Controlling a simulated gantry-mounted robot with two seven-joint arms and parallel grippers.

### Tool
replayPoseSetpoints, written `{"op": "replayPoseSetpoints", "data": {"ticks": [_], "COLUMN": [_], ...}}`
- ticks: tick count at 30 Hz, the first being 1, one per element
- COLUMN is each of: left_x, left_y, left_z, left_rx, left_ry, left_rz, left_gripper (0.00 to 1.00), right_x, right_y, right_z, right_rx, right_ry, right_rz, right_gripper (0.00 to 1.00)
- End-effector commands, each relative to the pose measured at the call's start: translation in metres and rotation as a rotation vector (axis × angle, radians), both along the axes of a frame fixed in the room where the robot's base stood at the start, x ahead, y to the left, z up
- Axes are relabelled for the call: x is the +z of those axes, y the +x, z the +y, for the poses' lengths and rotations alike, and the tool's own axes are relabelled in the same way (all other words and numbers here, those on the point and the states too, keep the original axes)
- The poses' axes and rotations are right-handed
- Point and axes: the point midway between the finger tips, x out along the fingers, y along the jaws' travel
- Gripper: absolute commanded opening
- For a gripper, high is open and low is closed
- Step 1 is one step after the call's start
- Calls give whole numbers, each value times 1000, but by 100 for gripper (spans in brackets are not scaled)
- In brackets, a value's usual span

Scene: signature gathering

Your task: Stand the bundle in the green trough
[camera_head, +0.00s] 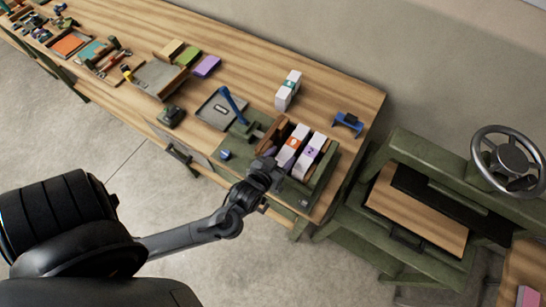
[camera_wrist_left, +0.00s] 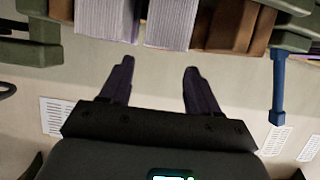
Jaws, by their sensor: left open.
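The green trough (camera_head: 322,184) is at the right end of the workbench. In it stand a white bundle with an orange label (camera_head: 293,143) and a white bundle with a purple label (camera_head: 313,152), leaning, beside a brown wooden block (camera_head: 273,134). A third white bundle with a teal label (camera_head: 288,91) stands on the bench behind the trough. My left gripper (camera_head: 270,163) is at the trough's front left. In the left wrist view the gripper (camera_wrist_left: 157,68) is open and empty, its fingertips apart from two bundles' page edges (camera_wrist_left: 168,22). My right gripper is out of view.
A blue lever (camera_head: 233,104) rises by a grey tray (camera_head: 216,111) left of the trough. A blue holder (camera_head: 348,122) sits to the right. A green press with a handwheel (camera_head: 507,160) stands beyond the bench's right end.

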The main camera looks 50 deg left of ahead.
Motion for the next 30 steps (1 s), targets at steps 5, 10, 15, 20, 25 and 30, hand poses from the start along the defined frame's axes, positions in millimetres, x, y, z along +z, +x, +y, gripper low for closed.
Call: {"op": "replayPoseSetpoints", "data": {"ticks": [5, 10, 15, 20, 25, 30], "left_x": [10, 16, 14, 7, 5, 8], "left_y": [-26, -39, -44, -56, -89, -123], "left_z": [-8, -14, -27, -52, -68, -68], "left_rx": [1, -4, -67, -199, -333, -404], "left_ry": [-2, -5, -51, -109, -108, -62], "left_rz": [0, 7, 99, 305, 564, 766], "left_gripper": [62, 62, 62, 62, 62, 62], "right_x": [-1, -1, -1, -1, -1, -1], "right_y": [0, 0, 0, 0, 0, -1], "right_z": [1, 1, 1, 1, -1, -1], "right_rx": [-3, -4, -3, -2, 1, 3], "right_ry": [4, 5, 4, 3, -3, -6], "right_rz": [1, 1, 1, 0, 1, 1], "right_gripper": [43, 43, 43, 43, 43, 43]}}
